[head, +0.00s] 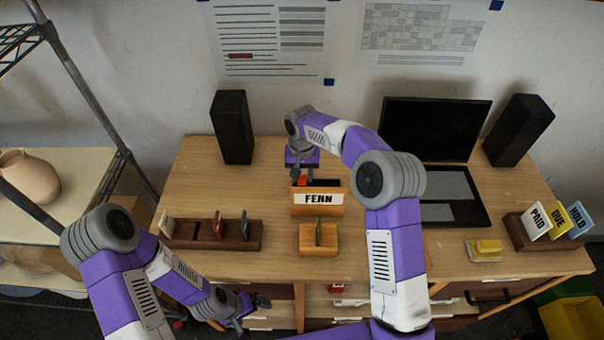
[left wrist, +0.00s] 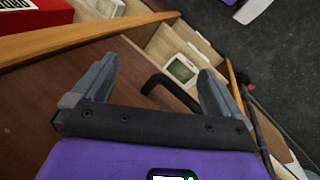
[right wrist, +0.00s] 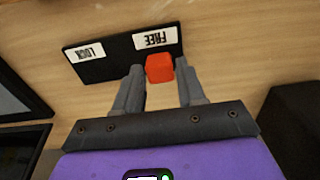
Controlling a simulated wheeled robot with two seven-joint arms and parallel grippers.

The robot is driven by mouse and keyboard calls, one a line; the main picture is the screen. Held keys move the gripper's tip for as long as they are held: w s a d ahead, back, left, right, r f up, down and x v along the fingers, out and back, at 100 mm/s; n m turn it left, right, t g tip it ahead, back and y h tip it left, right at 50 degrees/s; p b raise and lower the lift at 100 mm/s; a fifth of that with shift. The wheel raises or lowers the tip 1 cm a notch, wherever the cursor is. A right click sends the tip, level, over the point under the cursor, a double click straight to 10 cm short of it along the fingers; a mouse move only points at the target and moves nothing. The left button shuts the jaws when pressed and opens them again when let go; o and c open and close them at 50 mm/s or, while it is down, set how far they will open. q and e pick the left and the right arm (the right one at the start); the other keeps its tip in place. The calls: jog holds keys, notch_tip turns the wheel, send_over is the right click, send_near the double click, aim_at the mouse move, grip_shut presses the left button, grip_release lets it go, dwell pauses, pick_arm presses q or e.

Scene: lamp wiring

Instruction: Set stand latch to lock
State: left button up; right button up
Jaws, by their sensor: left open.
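The stand latch is a black plate (right wrist: 105,58) with a white LOCK label at its left and a white FREE label at its right, in the right wrist view. Its red knob (right wrist: 160,68) sits at the FREE end. My right gripper (right wrist: 161,72) has its fingers drawn in, one on each side of the knob, and appears closed on it. In the head view this gripper (head: 301,176) is behind the FENN sign (head: 318,198), with the red knob (head: 302,181) partly visible. My left gripper (head: 250,308) is open and empty, low in front of the desk's drawers.
A laptop (head: 430,130) and two black speakers (head: 232,127) stand on the desk. A wooden card rack (head: 185,232) is at left, a small wooden holder (head: 317,240) in front of the sign. The left wrist view shows a black drawer handle (left wrist: 170,88) between the fingers.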

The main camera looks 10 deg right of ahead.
grip_shut()
jog(key=d, duration=0.3)
jog(key=s+d, duration=0.1)
jog(key=d, duration=0.2)
jog(key=s+d, duration=0.1)
jog(key=d, duration=0.2)
jog(key=shift+d+b, duration=0.1)
jog(key=shift+b, duration=0.2)
jog(key=shift+o, duration=2)
grip_release()
jog(key=shift+d, duration=0.15)
jog(key=shift+r, duration=0.3)
notch_tip(320, 180, up, 7)
